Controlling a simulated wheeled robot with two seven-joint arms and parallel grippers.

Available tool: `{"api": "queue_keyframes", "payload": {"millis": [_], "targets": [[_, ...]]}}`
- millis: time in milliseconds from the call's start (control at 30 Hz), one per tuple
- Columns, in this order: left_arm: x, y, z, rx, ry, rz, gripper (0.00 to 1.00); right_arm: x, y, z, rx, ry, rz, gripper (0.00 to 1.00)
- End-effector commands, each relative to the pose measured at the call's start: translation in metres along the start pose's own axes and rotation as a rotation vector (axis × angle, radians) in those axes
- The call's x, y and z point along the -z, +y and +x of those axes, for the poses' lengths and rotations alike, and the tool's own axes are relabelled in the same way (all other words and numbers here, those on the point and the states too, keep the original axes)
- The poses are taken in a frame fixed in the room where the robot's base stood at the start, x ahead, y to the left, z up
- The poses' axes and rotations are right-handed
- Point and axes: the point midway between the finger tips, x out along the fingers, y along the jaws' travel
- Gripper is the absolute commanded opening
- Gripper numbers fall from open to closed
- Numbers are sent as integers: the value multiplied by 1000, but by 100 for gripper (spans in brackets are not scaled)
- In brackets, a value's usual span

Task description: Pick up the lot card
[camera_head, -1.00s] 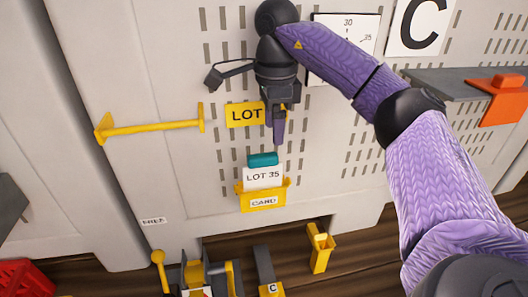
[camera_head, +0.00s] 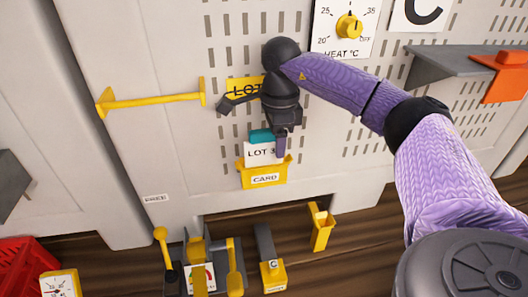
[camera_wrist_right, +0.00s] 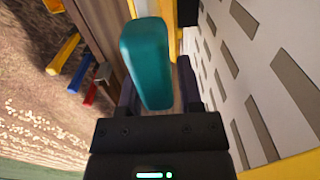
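The lot card (camera_head: 258,152) is white, reads "LOT 3" with the rest covered, and has a teal tab (camera_head: 262,136) on top. It stands in the yellow holder marked CARD (camera_head: 265,175) on the pale panel. My right gripper (camera_head: 281,142) points down at the card's upper right and covers part of it. In the right wrist view the teal tab (camera_wrist_right: 146,62) lies between the two dark fingers, overlapping the left one, with a gap to the right finger. The fingers are open; contact with the tab cannot be told. My left gripper is not in view.
A yellow LOT sign (camera_head: 243,90) is partly behind my right wrist. A yellow bar (camera_head: 150,99) juts out at left. A heat dial (camera_head: 349,27) and a grey shelf (camera_head: 465,62) are at upper right. Yellow levers (camera_head: 234,270) and a red crate (camera_head: 22,268) stand below.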

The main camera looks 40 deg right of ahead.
Motion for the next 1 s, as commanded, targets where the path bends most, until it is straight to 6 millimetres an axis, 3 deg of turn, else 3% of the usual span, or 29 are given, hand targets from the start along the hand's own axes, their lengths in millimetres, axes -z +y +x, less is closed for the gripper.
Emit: {"api": "queue_keyframes", "payload": {"millis": [33,200,633,1000], "targets": [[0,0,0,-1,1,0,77,0,0,0,0,0,0,33],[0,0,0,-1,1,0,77,0,0,0,0,0,0,0],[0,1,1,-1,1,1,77,-1,0,-6,2,-2,0,0],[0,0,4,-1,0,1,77,0,2,-74,4,-2,-1,0]]}}
